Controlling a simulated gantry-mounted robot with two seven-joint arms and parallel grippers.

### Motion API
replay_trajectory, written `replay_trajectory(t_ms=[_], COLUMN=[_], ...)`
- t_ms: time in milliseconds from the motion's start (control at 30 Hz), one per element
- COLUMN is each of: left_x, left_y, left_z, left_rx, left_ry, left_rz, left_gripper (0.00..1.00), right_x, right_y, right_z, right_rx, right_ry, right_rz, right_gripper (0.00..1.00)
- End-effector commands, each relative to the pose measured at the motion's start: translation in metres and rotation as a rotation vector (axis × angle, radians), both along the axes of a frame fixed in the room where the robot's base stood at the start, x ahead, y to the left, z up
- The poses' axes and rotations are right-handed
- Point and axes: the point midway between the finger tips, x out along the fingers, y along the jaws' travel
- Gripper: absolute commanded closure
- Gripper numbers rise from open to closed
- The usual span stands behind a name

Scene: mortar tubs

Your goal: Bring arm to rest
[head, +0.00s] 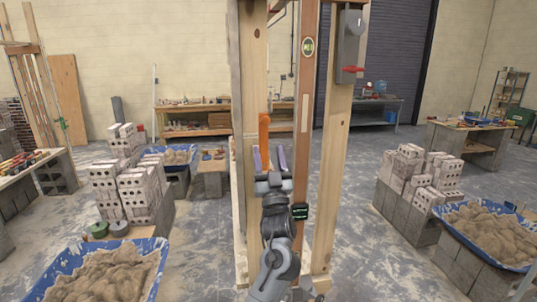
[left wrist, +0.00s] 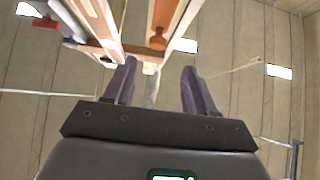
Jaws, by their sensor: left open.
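My left gripper (head: 269,153) is raised in the middle of the head view, in front of the wooden posts, with its two purple-grey fingers pointing up. In the left wrist view the fingers (left wrist: 159,70) stand apart with nothing between them, so it is open and empty. An orange upright piece (head: 264,133) shows just beyond the fingertips at the post; an orange piece also shows in the left wrist view (left wrist: 157,41). I cannot tell whether the gripper touches the post. My right gripper is not in view.
Wooden posts (head: 338,150) stand close around the arm; one bears a grey box (head: 350,45) with a red lever. Blue tubs of mortar stand at left (head: 60,272) and right (head: 450,228). Brick stacks (head: 138,195) flank them. Open floor (head: 350,260) lies to the right of the posts.

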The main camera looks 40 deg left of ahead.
Motion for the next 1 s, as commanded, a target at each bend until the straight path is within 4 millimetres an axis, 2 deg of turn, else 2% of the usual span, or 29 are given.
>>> replay_trajectory(t_ms=[267,367,467,567,667,700,867,1000], left_x=[0.001,0.002,0.005,0.007,-0.002,-0.01,-0.048,-0.087], left_y=[0.0,0.0,0.001,0.0,-0.005,-0.01,-0.036,-0.07], left_z=[-0.002,-0.015,-0.046,-0.097,-0.164,-0.189,-0.281,-0.357], left_rx=[0.0,0.0,0.001,0.005,0.021,0.032,0.053,0.001], left_ry=[0.003,0.024,0.075,0.157,0.261,0.301,0.484,0.7], left_rz=[0.0,0.0,0.001,0.0,-0.007,-0.015,-0.102,-0.246], left_gripper=[0.44,0.44,0.44,0.44,0.44,0.44,0.44,0.44], right_x=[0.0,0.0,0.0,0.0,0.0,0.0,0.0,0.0], right_y=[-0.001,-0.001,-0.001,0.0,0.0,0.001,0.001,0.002], right_z=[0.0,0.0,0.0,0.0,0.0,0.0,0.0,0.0], right_rx=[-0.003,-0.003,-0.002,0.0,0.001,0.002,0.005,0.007], right_ry=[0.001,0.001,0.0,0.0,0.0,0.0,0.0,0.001], right_rz=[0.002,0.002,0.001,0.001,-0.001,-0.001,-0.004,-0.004], right_gripper=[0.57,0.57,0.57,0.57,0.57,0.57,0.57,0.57])
